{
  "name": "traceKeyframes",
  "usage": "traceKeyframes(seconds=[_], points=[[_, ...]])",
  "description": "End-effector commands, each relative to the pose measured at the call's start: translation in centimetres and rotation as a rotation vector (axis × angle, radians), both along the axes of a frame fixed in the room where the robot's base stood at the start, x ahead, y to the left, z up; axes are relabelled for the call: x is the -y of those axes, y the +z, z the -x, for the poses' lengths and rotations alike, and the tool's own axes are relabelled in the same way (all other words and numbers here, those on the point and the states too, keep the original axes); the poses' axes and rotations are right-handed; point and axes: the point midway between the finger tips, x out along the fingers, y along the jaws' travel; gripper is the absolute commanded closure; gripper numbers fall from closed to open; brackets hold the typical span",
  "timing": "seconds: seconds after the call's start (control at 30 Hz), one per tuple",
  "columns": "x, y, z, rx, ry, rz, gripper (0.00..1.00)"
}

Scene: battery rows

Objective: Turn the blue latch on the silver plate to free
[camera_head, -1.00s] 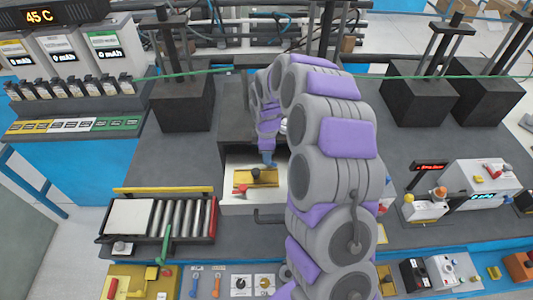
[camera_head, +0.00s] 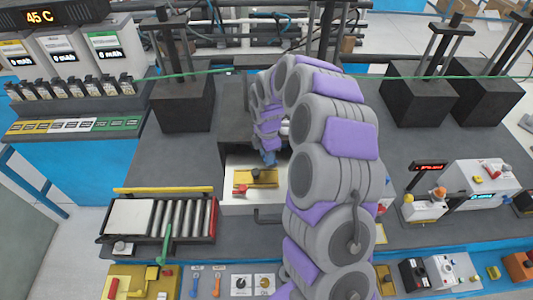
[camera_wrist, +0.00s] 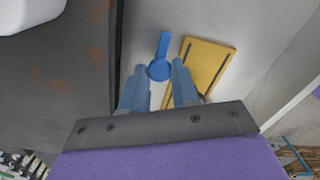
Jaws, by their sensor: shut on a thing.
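The blue latch (camera_wrist: 159,69) shows in the wrist view as a round hub with a short arm pointing up. It sits on a pale silver-grey plate (camera_wrist: 215,18), left of a yellow plate (camera_wrist: 208,68) with dark slots. My gripper (camera_wrist: 158,66) has its two blue fingers on either side of the hub and is shut on it. In the head view my gripper (camera_head: 268,159) is low at the back of an open white tray (camera_head: 240,202), and the latch is hidden there.
A yellow block (camera_head: 262,178) with red and dark knobs lies in the tray, close to my gripper. A dark housing wall (camera_wrist: 65,75) stands close on the left in the wrist view. A roller conveyor (camera_head: 180,218) is at the left.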

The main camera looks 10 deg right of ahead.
Motion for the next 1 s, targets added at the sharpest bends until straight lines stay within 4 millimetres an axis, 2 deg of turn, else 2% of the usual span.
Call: traceKeyframes(seconds=[0.27,0.3,0.53,0.83,1.0], points=[[0.0,0.1,-0.1,0.002,0.000,0.001,1.00],[0.0,0.1,-0.1,0.002,0.000,0.001,0.69],[0.0,0.0,-0.1,0.001,0.000,0.001,0.47],[0.0,0.3,-0.1,0.001,0.000,0.001,0.46],[0.0,2.2,-0.1,0.003,0.000,0.000,0.46]])
